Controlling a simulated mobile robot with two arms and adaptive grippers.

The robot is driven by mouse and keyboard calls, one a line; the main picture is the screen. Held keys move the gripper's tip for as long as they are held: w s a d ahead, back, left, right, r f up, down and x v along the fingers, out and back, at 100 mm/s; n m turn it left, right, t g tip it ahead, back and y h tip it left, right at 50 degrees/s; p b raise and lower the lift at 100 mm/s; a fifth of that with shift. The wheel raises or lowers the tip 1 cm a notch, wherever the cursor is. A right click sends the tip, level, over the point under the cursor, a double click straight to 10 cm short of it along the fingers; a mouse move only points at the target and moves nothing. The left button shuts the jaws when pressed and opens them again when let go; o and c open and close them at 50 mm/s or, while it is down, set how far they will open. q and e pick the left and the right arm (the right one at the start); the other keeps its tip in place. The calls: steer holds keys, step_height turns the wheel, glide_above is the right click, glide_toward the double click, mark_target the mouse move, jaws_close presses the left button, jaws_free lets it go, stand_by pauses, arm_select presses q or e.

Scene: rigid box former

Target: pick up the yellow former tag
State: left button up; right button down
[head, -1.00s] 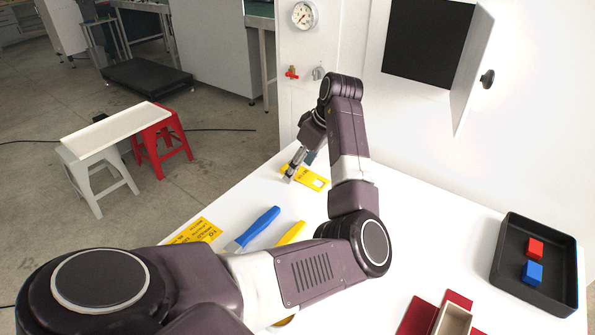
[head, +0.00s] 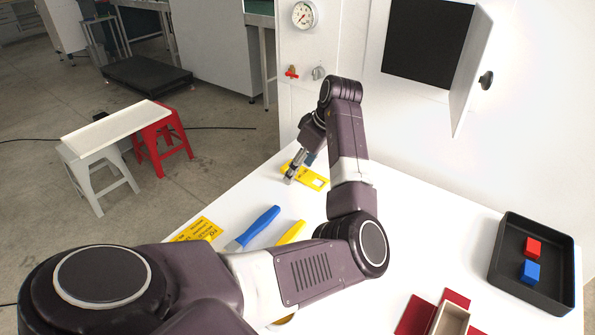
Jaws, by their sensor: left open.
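The yellow former tag (head: 315,180) lies on the white table near its far left edge. It is a flat yellow piece with a hole at its right end and small dark print. My left gripper (head: 290,178) is at the tag's left part, pointing down, with its fingertips at or just above it. It is open. The fingers and wrist cover part of the tag, and I cannot tell whether they touch it. My right gripper is not in view.
A blue-handled scraper (head: 257,228), a yellow-handled tool (head: 291,233) and a yellow printed card (head: 198,230) lie nearer. A black tray (head: 508,268) with red and blue blocks stands right. A red and beige box piece (head: 450,318) lies at the front.

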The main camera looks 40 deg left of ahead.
arm_select(q)
steer(key=shift+c, duration=0.2)
steer(key=shift+s, duration=0.1)
steer(key=c, duration=1)
